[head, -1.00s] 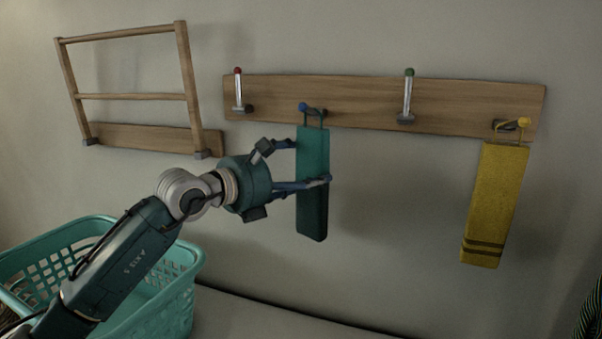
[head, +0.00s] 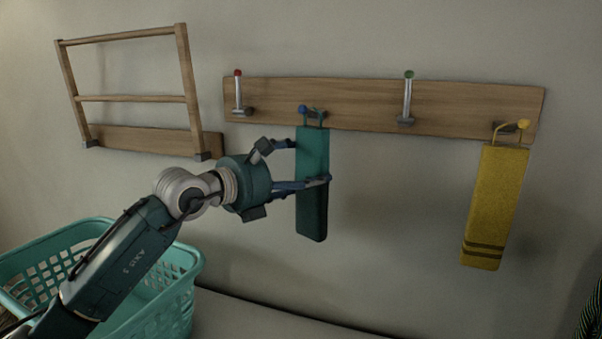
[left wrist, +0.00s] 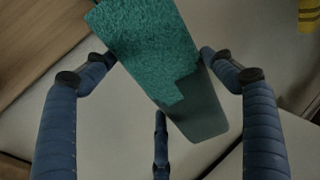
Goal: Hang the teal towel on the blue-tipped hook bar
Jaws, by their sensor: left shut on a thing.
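The teal towel (head: 313,210) hangs upright in front of the wall, just below the blue-tipped hook bar (head: 303,109). Its loop (head: 322,119) reaches up to the bar, behind the blue tip; I cannot tell for sure whether it rests on the bar. My left gripper (head: 310,163) is shut on the towel's upper half, coming in from the left. In the left wrist view the towel (left wrist: 150,45) lies between the fingers (left wrist: 158,75), its far end out of view. My right gripper is not in view.
The wooden rail (head: 360,98) also carries a red-tipped hook (head: 239,90), a green-tipped hook (head: 407,97) and a yellow towel (head: 492,205) on a yellow-tipped hook (head: 523,125). A wooden rack (head: 133,97) is at left. A teal basket (head: 185,275) stands below my arm.

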